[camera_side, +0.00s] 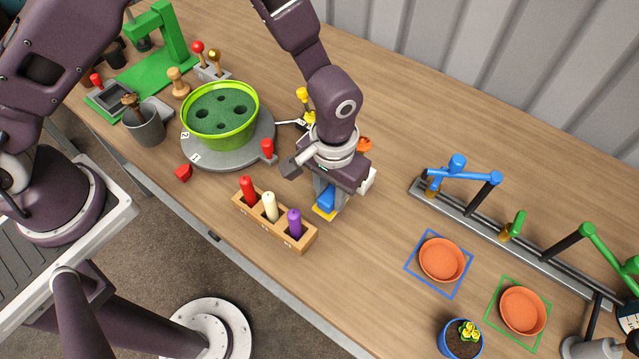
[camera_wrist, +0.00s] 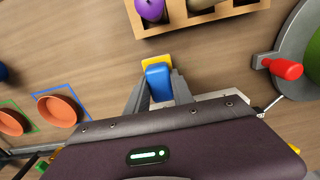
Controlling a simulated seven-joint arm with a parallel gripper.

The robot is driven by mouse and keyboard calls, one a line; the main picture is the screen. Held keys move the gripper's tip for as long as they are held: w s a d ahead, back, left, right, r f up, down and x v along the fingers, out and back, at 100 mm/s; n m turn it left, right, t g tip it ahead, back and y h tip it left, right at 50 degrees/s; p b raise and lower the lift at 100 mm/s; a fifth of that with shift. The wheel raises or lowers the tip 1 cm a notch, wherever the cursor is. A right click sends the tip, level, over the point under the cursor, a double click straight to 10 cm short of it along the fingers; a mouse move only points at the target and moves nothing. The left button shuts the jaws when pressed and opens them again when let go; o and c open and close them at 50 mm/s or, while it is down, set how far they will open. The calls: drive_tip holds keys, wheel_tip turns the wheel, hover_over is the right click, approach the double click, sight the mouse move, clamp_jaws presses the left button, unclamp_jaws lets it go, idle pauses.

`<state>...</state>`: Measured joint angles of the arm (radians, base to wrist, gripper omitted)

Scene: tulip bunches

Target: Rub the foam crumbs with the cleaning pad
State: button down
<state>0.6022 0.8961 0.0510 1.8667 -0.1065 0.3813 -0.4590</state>
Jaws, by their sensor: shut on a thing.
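My gripper (camera_side: 328,201) is low over the table, just right of the wooden block with the coloured pegs. It is shut on the cleaning pad, which has a blue grip (camera_side: 326,199) and a yellow base (camera_side: 324,213). In the wrist view the pad's blue grip (camera_wrist: 158,82) sits between the two fingers (camera_wrist: 158,88), with a yellow edge beyond it. The pad is at or very near the table top; I cannot tell whether it touches. I cannot make out any foam crumbs in either view.
The wooden block (camera_side: 262,232) holds red, cream and purple pegs close left of the pad. A green foam-filled bowl (camera_side: 220,115) stands on a grey turntable (camera_side: 188,146). Orange saucers (camera_side: 442,259) and a blue flowerpot (camera_side: 460,342) are at right. A rail (camera_side: 490,223) carries blue and green arms.

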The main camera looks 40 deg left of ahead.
drive_tip(key=shift+d, duration=0.85)
drive_tip(key=shift+a, duration=4.95)
drive_tip(key=shift+a+r, duration=0.1)
drive_tip(key=shift+r, duration=0.15)
drive_tip(key=shift+f, duration=0.15)
wheel_tip(320, 180, up, 6)
